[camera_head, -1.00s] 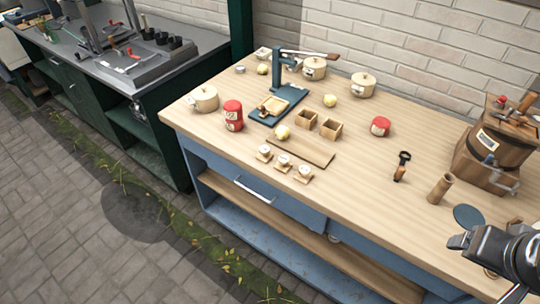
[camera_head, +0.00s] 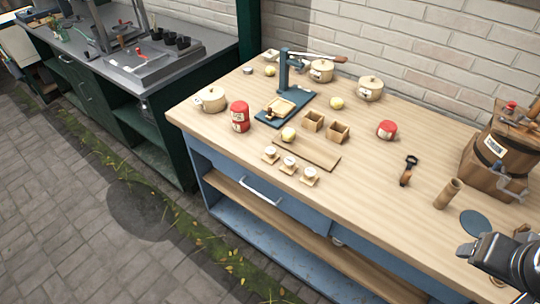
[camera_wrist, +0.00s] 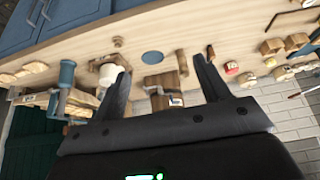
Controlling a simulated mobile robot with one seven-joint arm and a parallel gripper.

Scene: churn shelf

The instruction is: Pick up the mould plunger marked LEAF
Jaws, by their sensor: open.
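Three small wooden mould plungers with pale round tops stand in a slanting row near the front edge of the workbench: the left plunger (camera_head: 270,154), the middle plunger (camera_head: 289,164) and the right plunger (camera_head: 309,176). Their markings are too small to read, so I cannot tell which is LEAF. My gripper (camera_head: 467,250) is at the lower right of the head view, far to the right of the plungers. In the wrist view my gripper (camera_wrist: 161,70) is open, with nothing between its fingers.
A long wooden board (camera_head: 306,152) lies just behind the plungers. Two open wooden boxes (camera_head: 313,121), a red tin (camera_head: 240,117) and a blue press stand (camera_head: 284,75) are nearby. A wooden churn (camera_head: 492,158) and a wooden tube (camera_head: 447,193) stand toward the right. The bench middle is fairly clear.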

